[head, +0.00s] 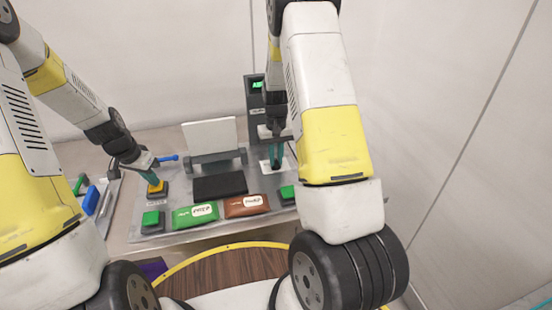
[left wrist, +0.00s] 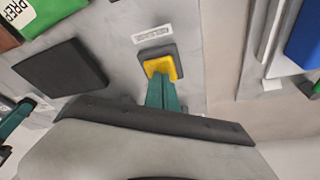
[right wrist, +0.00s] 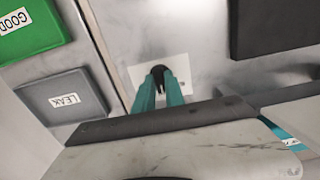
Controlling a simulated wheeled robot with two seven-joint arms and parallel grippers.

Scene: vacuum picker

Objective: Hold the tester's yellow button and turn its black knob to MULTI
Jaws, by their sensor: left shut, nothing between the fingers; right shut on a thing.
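The tester's yellow button (head: 157,188) sits in a dark square housing at the left of the grey board. My left gripper (head: 152,178) is shut and empty, with its teal fingertips on or just over the button; the left wrist view shows the yellow button (left wrist: 160,66) at the fingertips. The black knob (right wrist: 160,72) stands on a white label plate. My right gripper (right wrist: 160,85) is shut on the knob, a teal finger on each side. In the head view the right fingers (head: 276,155) point down at the knob's plate. The plate's markings are not readable.
The board carries green buttons (head: 151,219), a green pouch (head: 195,214), a brown pouch (head: 246,205) and a black pad (head: 220,186). A dark post with a lit green display (head: 257,85) stands behind. A grey block marked LEAK (right wrist: 66,98) lies near the right gripper.

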